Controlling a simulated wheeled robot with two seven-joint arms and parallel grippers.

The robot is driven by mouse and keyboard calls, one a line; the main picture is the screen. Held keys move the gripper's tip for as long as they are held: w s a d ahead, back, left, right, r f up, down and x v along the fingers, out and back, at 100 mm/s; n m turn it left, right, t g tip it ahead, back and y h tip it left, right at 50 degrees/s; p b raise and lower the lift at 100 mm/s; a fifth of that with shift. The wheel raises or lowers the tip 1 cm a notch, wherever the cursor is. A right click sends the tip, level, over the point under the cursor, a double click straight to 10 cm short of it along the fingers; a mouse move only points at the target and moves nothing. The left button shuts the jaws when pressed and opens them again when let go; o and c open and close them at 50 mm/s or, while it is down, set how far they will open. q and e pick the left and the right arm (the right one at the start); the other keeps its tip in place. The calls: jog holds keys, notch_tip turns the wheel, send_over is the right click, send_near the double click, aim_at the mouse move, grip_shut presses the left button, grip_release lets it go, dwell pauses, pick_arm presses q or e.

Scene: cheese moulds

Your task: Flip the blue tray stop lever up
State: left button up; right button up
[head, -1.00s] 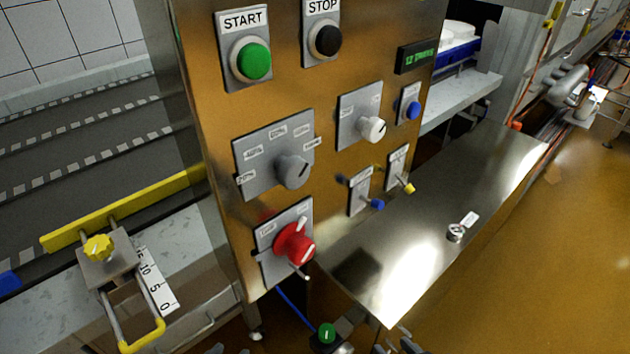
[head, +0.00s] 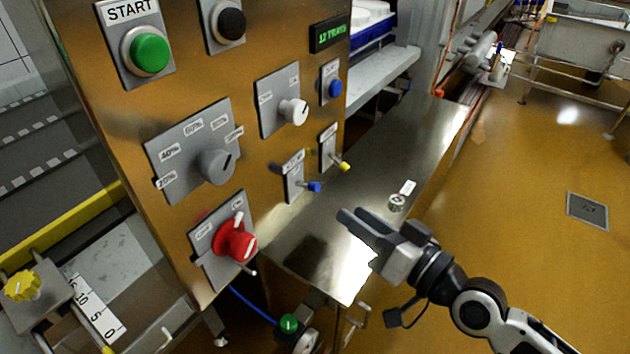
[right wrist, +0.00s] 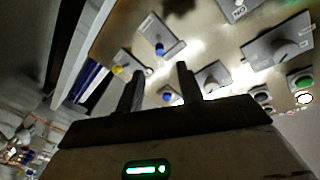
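The blue tray stop lever (head: 314,187) sticks out from a small grey plate low on the brass-coloured control panel, its blue tip pointing out to the right, not raised. It also shows in the right wrist view (right wrist: 159,48), beyond the gap between my fingertips. My right gripper (head: 351,214) is open and empty, to the right of and slightly below the lever in the head view, apart from it. Its two separated fingers show in the right wrist view (right wrist: 160,80). My left gripper is not in view.
A yellow-tipped lever (head: 343,166) sits close right of the blue one. A red rotary switch (head: 236,242), white knob (head: 294,111) and blue button (head: 336,88) share the panel. A shiny metal surface (head: 330,240) lies below, with a small round fitting (head: 397,202).

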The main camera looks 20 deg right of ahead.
aim_at(315, 191)
pick_arm(q)
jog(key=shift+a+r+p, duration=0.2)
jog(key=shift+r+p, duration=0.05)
jog(key=shift+p, duration=0.55)
pick_arm(e)
jog(key=x, duration=1)
jog(key=shift+w+a, duration=0.15)
